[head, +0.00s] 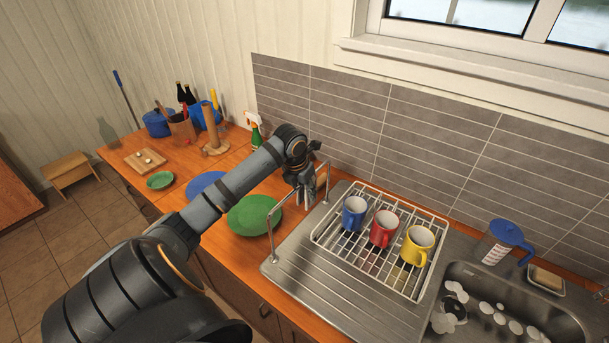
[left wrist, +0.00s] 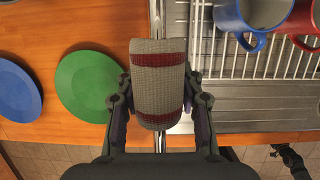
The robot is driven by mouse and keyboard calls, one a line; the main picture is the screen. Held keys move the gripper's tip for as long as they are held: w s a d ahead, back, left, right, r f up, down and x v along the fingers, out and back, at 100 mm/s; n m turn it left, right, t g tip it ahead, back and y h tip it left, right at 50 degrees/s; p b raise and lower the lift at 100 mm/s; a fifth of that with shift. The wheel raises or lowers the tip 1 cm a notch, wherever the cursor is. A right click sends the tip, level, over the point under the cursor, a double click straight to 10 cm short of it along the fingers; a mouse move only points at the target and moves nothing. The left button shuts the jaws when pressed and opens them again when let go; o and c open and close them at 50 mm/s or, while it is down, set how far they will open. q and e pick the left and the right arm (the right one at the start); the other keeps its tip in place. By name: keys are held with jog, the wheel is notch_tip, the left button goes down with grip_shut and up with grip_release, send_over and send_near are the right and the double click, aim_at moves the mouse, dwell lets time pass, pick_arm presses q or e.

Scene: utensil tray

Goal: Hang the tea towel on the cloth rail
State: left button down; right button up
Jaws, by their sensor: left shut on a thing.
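The tea towel (left wrist: 158,82), grey with dark red bands, is folded or rolled into a compact bundle between the fingers of my left gripper (left wrist: 159,105) in the left wrist view. In the head view my left gripper (head: 310,180) is over the far part of the cloth rail, and the towel is mostly hidden. The cloth rail (head: 296,194) is a thin metal frame standing at the left edge of the drainer. In the left wrist view the rail (left wrist: 157,20) runs behind the towel; I cannot tell if they touch. A dark part at lower right may be my right gripper (left wrist: 292,160).
A dish rack (head: 345,255) with blue (head: 354,212), red (head: 384,228) and yellow mugs (head: 417,244) stands right of the rail. A green plate (head: 252,216) and a blue plate (head: 205,184) lie left of it. The sink (head: 500,282) is at right.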

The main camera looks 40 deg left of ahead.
pick_arm(q)
jog(key=c, duration=0.8)
grip_release()
jog(key=shift+o, duration=0.2)
jog(key=v, duration=1.2)
